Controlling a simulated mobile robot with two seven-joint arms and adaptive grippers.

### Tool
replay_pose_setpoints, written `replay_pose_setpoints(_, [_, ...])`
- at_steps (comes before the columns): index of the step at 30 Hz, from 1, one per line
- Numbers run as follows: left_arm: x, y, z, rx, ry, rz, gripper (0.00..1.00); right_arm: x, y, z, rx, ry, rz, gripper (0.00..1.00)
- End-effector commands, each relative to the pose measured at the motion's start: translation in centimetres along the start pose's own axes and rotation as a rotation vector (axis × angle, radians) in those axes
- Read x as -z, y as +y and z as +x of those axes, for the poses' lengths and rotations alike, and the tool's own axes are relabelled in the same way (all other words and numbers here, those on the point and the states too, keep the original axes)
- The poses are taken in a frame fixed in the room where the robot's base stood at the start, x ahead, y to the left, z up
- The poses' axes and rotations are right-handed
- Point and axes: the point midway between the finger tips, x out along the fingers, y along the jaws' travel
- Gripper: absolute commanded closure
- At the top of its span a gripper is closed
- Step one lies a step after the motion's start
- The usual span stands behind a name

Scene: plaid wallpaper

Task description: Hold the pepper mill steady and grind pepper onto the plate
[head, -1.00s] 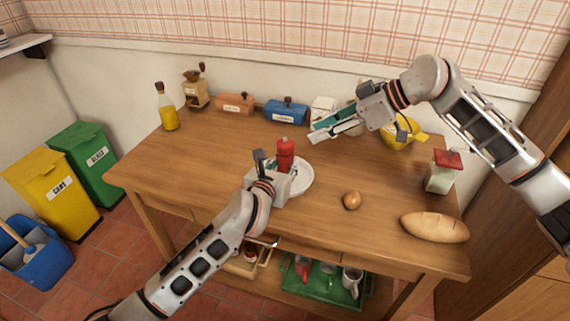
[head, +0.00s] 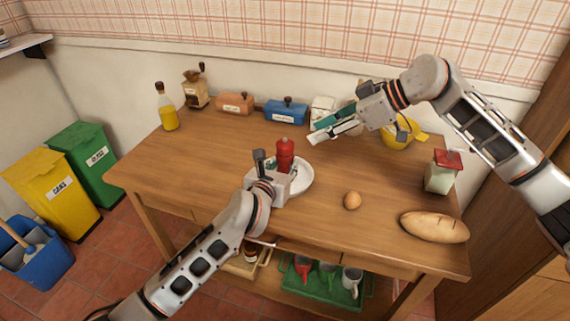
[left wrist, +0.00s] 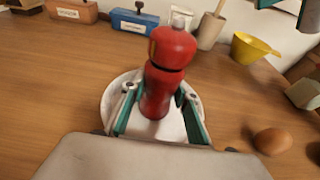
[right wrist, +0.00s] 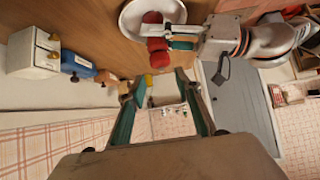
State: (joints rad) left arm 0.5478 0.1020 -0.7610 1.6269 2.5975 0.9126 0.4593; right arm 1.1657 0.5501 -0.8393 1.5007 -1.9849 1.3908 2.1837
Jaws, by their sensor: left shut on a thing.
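The red pepper mill (head: 285,156) stands upright at the white plate (head: 304,178) near the table's middle. In the left wrist view the mill (left wrist: 171,50) rises between my fingers, with the plate (left wrist: 112,103) behind and around its base. My left gripper (head: 275,172) is shut on the mill's lower body and hides its foot. I cannot tell whether the mill touches the plate. My right gripper (head: 313,134) is open and empty, in the air behind and to the right of the mill. In the right wrist view the mill (right wrist: 155,38) lies beyond my open fingers (right wrist: 160,85).
A yellow bowl (head: 396,137), blue box (head: 286,111), grinder (head: 195,90) and oil bottle (head: 166,108) line the back. The table's left part is clear.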

Motion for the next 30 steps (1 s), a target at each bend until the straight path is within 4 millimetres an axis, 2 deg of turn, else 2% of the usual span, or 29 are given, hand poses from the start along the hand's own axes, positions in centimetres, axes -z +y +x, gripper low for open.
replay_pose_setpoints(4, [0.1,0.0,0.0,0.0,0.001,0.0,0.95,-0.1,0.0,0.1,0.001,0.004,-0.044,0.51])
replay_pose_setpoints(8, [0.1,0.0,0.0,0.0,0.001,0.0,0.95,-0.2,-0.1,0.1,0.0,0.017,-0.178,0.51])
replay_pose_setpoints(30, [0.1,0.0,0.0,0.0,0.002,0.0,0.95,-1.1,-0.5,0.4,-0.095,0.112,-1.445,0.51])
